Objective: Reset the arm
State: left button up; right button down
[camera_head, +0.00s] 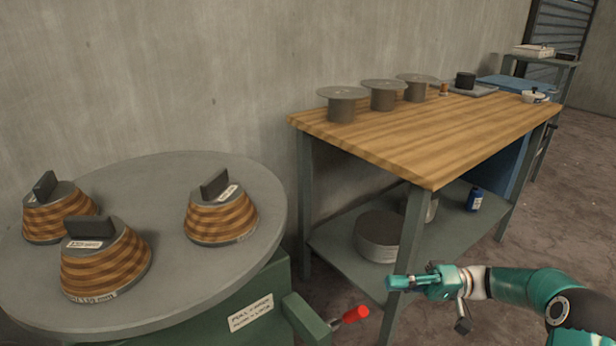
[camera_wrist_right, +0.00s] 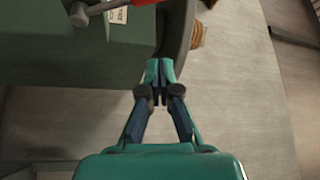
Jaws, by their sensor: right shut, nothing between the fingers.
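My right gripper (camera_head: 397,282) comes in from the right in the head view. It hangs in free air in front of the wooden table's front leg, to the right of the red-tipped lever. Its fingers are closed together with nothing between them, and they show shut in the right wrist view (camera_wrist_right: 160,70) too. The red handle (camera_head: 355,314) sticks out of the green machine (camera_head: 262,297) below the round turntable; it also shows at the top of the wrist view (camera_wrist_right: 129,4). My left gripper is not in view.
The grey turntable (camera_head: 178,165) carries three brown-banded bowl-like pieces with dark handles. The wooden table (camera_head: 420,140) holds grey spools (camera_head: 342,104) along its back. A round grey drum (camera_head: 378,236) and a blue bottle (camera_head: 474,199) stand on its lower shelf. Floor at right is open.

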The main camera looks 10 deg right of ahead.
jog(key=s+a+f+m+g+h, duration=0.1)
jog(key=s+a+f+m+h, duration=0.15)
jog(key=a+f, duration=0.4)
jog(key=s+a+f+m+g+h, duration=0.1)
jog(key=a+f+m+h, duration=0.15)
jog(key=f, duration=0.75)
jog(key=s+a+f+g+h, duration=0.1)
jog(key=s+a+f+h, duration=0.1)
jog(key=s+f+h, duration=0.5)
jog(key=s+a+f+h, duration=0.2)
jog(key=s+f+h, duration=0.1)
jog(key=s+f, duration=0.7)
notch_tip(320, 180, up, 32)
jog(key=a+n+t+p, duration=0.1)
jog(key=a+p, duration=0.1)
jog(key=p, duration=3)
jog(key=shift+w+t+h+p, duration=0.2)
jog(key=shift+t+h+p, duration=0.1)
jog(key=shift+p, duration=0.1)
jog(key=shift+f, duration=0.15)
